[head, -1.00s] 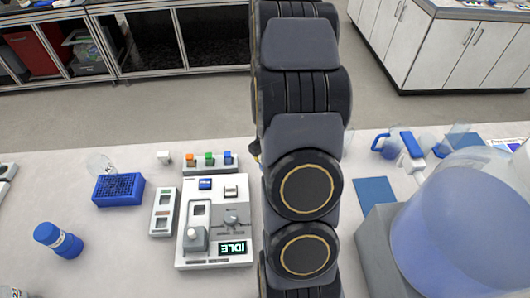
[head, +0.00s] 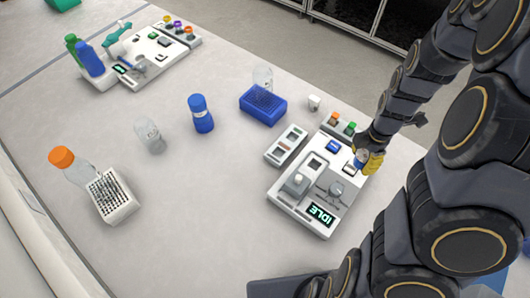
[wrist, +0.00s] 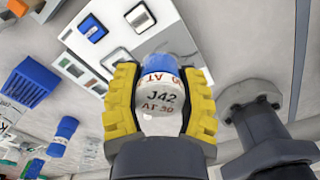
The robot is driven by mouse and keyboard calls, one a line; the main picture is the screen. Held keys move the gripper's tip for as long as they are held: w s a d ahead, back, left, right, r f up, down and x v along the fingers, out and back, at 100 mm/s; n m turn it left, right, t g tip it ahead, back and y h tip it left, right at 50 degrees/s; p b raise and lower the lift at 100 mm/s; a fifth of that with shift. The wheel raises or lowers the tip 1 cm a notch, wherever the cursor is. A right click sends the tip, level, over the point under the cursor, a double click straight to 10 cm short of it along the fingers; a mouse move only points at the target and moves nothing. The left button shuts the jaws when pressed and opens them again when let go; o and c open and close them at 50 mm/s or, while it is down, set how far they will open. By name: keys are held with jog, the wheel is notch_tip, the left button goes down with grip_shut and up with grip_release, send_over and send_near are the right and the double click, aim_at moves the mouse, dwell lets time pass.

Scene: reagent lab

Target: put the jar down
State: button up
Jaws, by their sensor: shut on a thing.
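A small jar (wrist: 160,98) is held between the yellow fingers of my gripper (wrist: 160,108) in the wrist view. The jar (head: 361,156) shows only as a small bit there, mostly hidden by the fingers. I cannot tell whether the jar touches the device or hangs above it.
The device's screen (head: 321,214) reads IDLE. A blue rack (head: 262,105), a blue bottle (head: 201,114), a clear bottle (head: 149,135), and an orange-capped bottle (head: 76,166) beside a white rack (head: 112,196) stand leftward. A second device (head: 150,58) is far left. Bare tabletop lies between them.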

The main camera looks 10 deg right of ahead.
jog(key=w+a+n, duration=0.2)
jog(key=a+n, duration=0.1)
jog(key=a, duration=0.7)
jog(key=w+a+n, duration=0.2)
jog(key=a, duration=0.7)
jog(key=s+a+n, duration=0.2)
jog(key=s+a, duration=0.2)
jog(key=a, duration=0.5)
jog(key=s+a+n, duration=0.3)
jog(key=a, duration=0.5)
send_over(174, 179)
jog(key=f, duration=0.9)
jog(key=shift+s+d, duration=0.15)
jog(key=shift+s, duration=0.15)
jog(key=shift+w+a+f, duration=0.25)
jog(key=shift+w+f, duration=0.05)
jog(key=shift+f, duration=1.6)
jog(key=shift+f, duration=0.1)
